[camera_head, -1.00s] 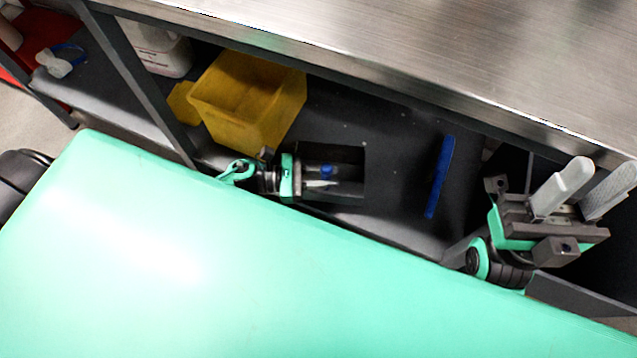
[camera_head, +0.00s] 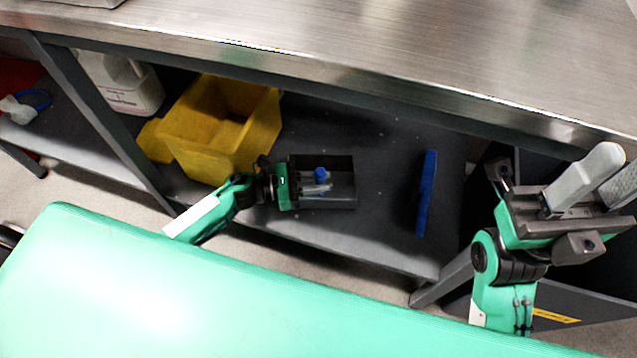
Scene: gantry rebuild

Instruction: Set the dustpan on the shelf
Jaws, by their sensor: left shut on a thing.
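The dark grey, open-topped dustpan (camera_head: 342,166) is over the front part of the lower grey shelf (camera_head: 385,222), under the steel bench. My left gripper (camera_head: 320,182) reaches in from the left and is shut on the dustpan, its pale fingers showing against the dark pan. A small blue part shows at the fingers. I cannot tell whether the pan's underside touches the shelf.
A yellow bin (camera_head: 205,135) stands behind and left of the dustpan. A blue bar-like thing (camera_head: 427,190) is on the shelf to its right. A white jug (camera_head: 125,85) stands farther left. The steel bench top (camera_head: 400,50) overhangs the shelf. Bare shelf lies between dustpan and blue bar.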

